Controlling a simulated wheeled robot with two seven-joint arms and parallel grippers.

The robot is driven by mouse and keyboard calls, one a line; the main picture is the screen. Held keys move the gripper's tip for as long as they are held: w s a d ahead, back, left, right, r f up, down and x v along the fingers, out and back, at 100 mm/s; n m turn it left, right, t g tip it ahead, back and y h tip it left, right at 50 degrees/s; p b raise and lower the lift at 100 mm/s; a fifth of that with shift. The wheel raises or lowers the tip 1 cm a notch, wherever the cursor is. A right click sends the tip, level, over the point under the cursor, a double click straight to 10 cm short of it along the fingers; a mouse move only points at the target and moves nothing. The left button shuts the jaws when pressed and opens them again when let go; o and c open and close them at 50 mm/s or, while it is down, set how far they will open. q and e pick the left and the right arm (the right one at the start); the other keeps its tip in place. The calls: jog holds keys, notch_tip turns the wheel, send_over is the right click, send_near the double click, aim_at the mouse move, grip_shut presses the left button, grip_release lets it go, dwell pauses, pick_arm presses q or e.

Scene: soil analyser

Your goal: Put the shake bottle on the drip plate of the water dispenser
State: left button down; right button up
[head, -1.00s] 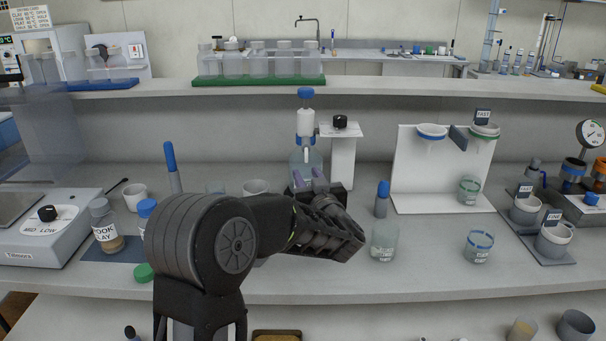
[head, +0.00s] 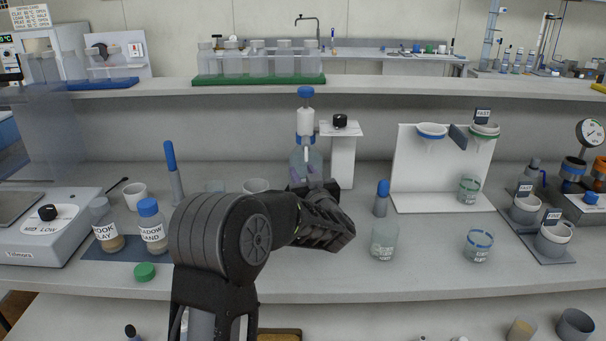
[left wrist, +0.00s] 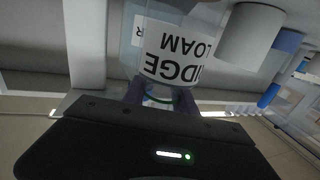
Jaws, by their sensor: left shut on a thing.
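My left gripper (head: 303,177) is at the middle back of the bench, its purple fingers pointing away from me. In the left wrist view its fingers (left wrist: 160,98) are shut on the shake bottle (left wrist: 172,50), a clear bottle labelled RIDGE LOAM that appears upside down there. In the head view the held bottle is largely hidden or hard to tell from the clear glass behind the gripper. The water dispenser (head: 341,150), a white column with a black knob, stands just behind and right of the gripper. Its drip plate is not clearly visible. My right gripper is out of view.
A blue-topped bottle (head: 381,199) and a clear beaker (head: 384,240) stand right of my arm. Soil bottles (head: 151,228) and a green cap (head: 145,271) are left. A white filter stand (head: 408,170) is at right.

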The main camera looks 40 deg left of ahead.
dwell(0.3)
pick_arm(q)
jog(key=c, duration=1.5)
grip_release()
jog(key=shift+f, duration=0.15)
jog(key=o, duration=0.5)
jog(key=shift+r, duration=0.25)
jog(key=v, duration=1.2)
